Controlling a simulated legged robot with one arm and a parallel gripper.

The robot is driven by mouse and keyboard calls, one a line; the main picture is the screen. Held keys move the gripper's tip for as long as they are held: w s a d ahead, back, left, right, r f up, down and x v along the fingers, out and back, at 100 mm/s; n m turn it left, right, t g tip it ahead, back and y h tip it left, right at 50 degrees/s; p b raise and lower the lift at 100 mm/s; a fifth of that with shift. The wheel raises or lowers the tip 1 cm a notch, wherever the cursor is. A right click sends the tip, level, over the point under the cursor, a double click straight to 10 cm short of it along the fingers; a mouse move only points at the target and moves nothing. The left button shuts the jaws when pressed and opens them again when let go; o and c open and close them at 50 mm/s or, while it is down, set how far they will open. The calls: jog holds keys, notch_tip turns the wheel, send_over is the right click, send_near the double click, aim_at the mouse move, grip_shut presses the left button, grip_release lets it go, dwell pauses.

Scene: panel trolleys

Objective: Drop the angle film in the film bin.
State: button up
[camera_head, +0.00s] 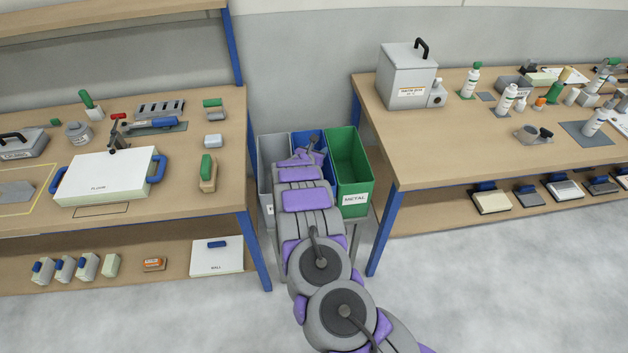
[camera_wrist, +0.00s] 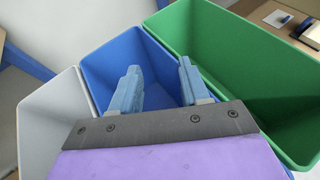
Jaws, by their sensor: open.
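My gripper (camera_head: 312,153) is over the blue bin (camera_head: 299,140), the middle one of three bins in a row. In the wrist view, its two pale blue fingers (camera_wrist: 158,85) are apart with nothing between them, above the opening of the blue bin (camera_wrist: 155,60). I see no angle film in either view. The visible inside of the blue bin looks bare, but my gripper hides its lower part. My arm covers the blue bin's front, so I cannot read a label there or tell which bin is for film.
A grey bin (camera_head: 271,152) stands left of the blue one, its label mostly hidden. A green bin (camera_head: 349,160) marked METAL stands right. A left workbench (camera_head: 225,150) and a right workbench (camera_head: 430,160), both loaded with items, flank the bins. The floor in front is clear.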

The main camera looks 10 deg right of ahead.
jog(key=p+v, duration=0.1)
jog(key=v, duration=1.6)
jog(key=shift+d, duration=0.15)
jog(key=shift+s+a+f, duration=0.1)
jog(key=shift+a, duration=0.15)
